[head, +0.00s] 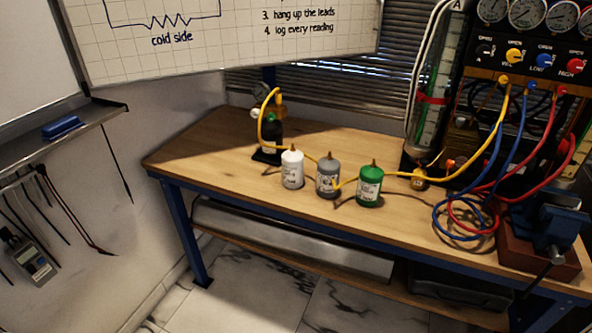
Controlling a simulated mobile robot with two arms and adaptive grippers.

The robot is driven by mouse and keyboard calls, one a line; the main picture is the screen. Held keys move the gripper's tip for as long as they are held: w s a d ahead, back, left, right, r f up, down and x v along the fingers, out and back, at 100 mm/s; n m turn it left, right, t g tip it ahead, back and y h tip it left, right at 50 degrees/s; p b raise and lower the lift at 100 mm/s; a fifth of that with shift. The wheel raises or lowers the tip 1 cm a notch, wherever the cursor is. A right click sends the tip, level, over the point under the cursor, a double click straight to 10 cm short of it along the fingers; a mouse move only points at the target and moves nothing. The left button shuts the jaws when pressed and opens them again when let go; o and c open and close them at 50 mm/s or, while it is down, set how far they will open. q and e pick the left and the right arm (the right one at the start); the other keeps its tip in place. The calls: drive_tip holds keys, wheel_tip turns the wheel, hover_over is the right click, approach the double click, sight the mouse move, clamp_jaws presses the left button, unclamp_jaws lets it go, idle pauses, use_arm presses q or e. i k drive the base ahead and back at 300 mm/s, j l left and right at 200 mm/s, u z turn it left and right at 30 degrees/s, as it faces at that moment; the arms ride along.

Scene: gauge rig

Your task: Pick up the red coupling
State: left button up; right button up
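A red hose (547,130) hangs from the gauge panel at the right and runs down to the bench. A small red fitting (562,91) shows at its top, under the red knob (575,66); I cannot tell if this is the red coupling. The hose's lower part lies in a loose coil with a blue hose (437,222) on the right part of the workbench (225,150). I cannot make out its free end there. Neither of my grippers is in view.
White (292,171), grey (328,180) and green (369,187) bottles stand mid-bench, with a yellow hose (400,172) running behind them. A glass cylinder (433,75) stands before the blinds. A blue vise (556,225) is at the right. The bench's left end is clear.

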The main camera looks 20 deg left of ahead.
sight(562, 149)
drive_tip(key=i+j+z, duration=0.25)
drive_tip(key=i, duration=0.3)
drive_tip(key=i+j+z, duration=0.25)
drive_tip(key=i, duration=0.25)
drive_tip(key=j, duration=0.1)
